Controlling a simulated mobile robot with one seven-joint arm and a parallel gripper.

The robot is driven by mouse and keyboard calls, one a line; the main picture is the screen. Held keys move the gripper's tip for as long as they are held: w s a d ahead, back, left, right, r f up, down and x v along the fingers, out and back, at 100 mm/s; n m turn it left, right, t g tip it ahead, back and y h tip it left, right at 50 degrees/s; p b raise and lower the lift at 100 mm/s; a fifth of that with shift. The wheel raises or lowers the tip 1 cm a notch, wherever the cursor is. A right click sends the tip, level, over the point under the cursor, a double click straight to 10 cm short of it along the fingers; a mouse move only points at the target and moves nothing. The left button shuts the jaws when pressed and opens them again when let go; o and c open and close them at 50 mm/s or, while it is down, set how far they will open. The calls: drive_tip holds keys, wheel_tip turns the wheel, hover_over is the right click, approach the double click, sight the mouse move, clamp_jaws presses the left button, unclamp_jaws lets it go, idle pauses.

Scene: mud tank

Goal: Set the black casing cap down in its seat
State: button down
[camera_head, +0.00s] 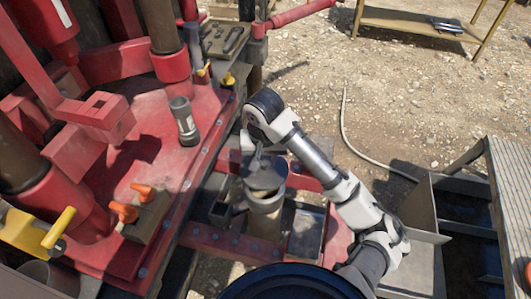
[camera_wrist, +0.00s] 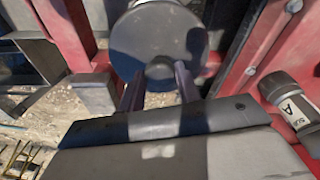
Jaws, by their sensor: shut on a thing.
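The black casing cap (camera_head: 264,178) is a dark grey round disc over the top of a short upright metal pipe (camera_head: 264,222), which looks like its seat. In the wrist view the cap (camera_wrist: 152,32) fills the top middle, partly in shadow. My gripper (camera_wrist: 160,82) has its two fingers on either side of a small round knob at the cap's near edge and is shut on it. In the head view my gripper (camera_head: 256,156) is above the cap, small and partly hidden by my arm. Whether the cap touches the pipe's rim, I cannot tell.
A red steel deck (camera_head: 160,205) lies to the left, with a dark cylindrical tool (camera_head: 184,122) standing on it and orange-handled valves (camera_head: 128,208). Open metal bins (camera_head: 425,215) are at the right. A wooden table (camera_head: 410,22) stands far back on gravel.

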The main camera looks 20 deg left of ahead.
sight(264, 170)
drive_tip(key=shift+f, duration=0.15)
drive_tip(key=shift+f+b, duration=2.8)
drive_tip(key=shift+b, duration=0.5)
drive_tip(key=shift+f, duration=0.45)
drive_tip(key=shift+f+b, duration=0.4)
drive_tip(key=shift+f, duration=0.15)
drive_tip(key=c, duration=0.9)
unclamp_jaws()
drive_tip(key=shift+r, duration=0.15)
wheel_tip(264, 170, up, 13)
drive_tip(key=s+p, duration=0.1)
drive_tip(key=s, duration=0.1)
drive_tip(key=shift+d+r, duration=0.2)
drive_tip(key=shift+d, duration=0.1)
